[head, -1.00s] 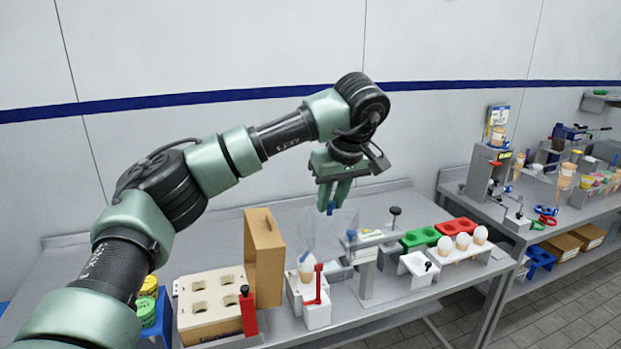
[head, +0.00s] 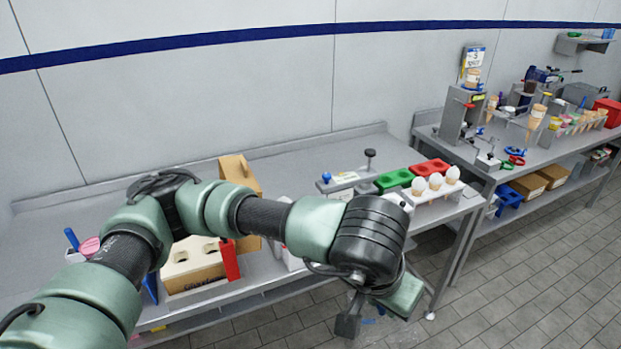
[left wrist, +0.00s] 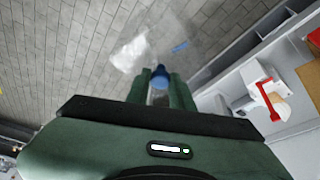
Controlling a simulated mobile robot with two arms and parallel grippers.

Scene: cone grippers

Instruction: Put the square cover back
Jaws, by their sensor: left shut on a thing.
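My left gripper (left wrist: 160,90) is shut on the blue knob (left wrist: 159,74) of the clear square cover (left wrist: 150,45). In the left wrist view the see-through cover lies beyond the fingertips, with grey floor tiles showing through it. Its edges are hard to make out. In the head view the left hand (head: 398,296) is past the table's front edge, over the floor; its fingertips are mostly hidden by the wrist. A white stand with a red lever (left wrist: 268,100) shows at the right of the left wrist view, apart from the cover. My right gripper is not in view.
A second bench (head: 540,150) stands right. The table's back is clear.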

